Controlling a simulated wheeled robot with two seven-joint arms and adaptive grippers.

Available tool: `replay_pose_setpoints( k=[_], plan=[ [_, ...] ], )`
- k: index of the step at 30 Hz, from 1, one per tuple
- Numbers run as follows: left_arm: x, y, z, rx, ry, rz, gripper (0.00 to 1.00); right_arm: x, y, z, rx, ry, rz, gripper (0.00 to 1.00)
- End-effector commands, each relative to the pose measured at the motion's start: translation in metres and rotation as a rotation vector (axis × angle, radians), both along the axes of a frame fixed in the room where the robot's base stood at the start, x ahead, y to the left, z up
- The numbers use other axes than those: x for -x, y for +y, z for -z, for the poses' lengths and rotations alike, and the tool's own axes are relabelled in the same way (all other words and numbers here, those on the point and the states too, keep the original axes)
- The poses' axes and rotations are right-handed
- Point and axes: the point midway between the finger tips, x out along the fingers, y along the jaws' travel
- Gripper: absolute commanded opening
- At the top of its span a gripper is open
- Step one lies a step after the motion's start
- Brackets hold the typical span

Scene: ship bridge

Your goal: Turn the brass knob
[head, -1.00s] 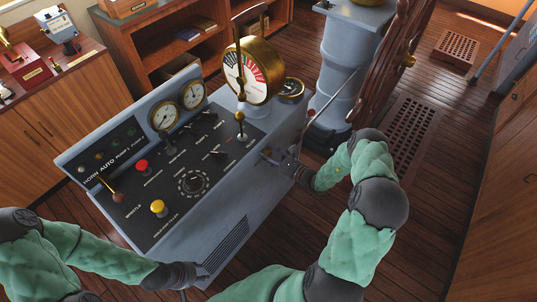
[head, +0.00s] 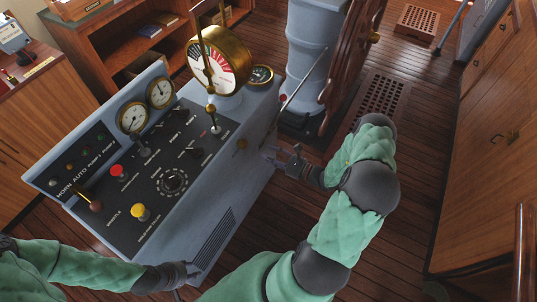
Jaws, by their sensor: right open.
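A small round brass knob (head: 241,143) sits on the right-hand side of the grey-blue control console (head: 226,170). My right gripper (head: 270,154) is open and empty, to the right of the knob and apart from it, with its fingers pointing toward the console. My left gripper (head: 192,272) is low in the picture by the console's near lower side, and its fingers are too small and dark to read.
The console top carries gauges, a red button (head: 117,171), a yellow button (head: 138,211), levers and a large brass telegraph dial (head: 220,64). The ship's wheel (head: 352,55) and its grey pedestal (head: 308,55) stand behind my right gripper. Wooden floor lies open to the right.

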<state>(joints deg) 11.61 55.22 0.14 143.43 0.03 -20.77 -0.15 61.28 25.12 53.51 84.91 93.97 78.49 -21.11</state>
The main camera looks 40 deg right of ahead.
Motion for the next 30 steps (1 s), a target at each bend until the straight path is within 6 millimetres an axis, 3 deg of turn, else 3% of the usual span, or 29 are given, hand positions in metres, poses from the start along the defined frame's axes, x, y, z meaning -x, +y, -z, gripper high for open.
replay_pose_setpoints(
  k=[2, 5, 15, 21, 26, 30],
  plan=[
    [0.0, 0.0, 0.0, 0.0, 0.0, 0.0, 0.4, 0.0, 0.0, 0.0, 0.0, 0.0, 0.0, 0.5],
    [0.0, 0.0, 0.001, 0.0, 0.0, 0.0, 0.4, 0.0, 0.0, 0.001, -0.002, 0.0, 0.0, 0.64],
    [0.0, 0.0, 0.054, 0.0, 0.001, 0.0, 0.4, 0.003, -0.004, 0.015, -0.171, 0.046, -0.006, 0.64],
    [0.0, 0.0, 0.065, 0.0, 0.0, 0.0, 0.4, 0.004, -0.003, 0.013, -0.238, 0.066, -0.009, 0.64],
    [0.0, 0.0, 0.066, 0.0, 0.0, 0.0, 0.4, -0.007, 0.003, 0.011, -0.241, 0.066, -0.012, 0.64],
    [0.0, 0.0, 0.07, 0.0, 0.0, 0.0, 0.4, -0.028, 0.013, 0.011, -0.242, 0.066, -0.013, 0.64]
  ],
)
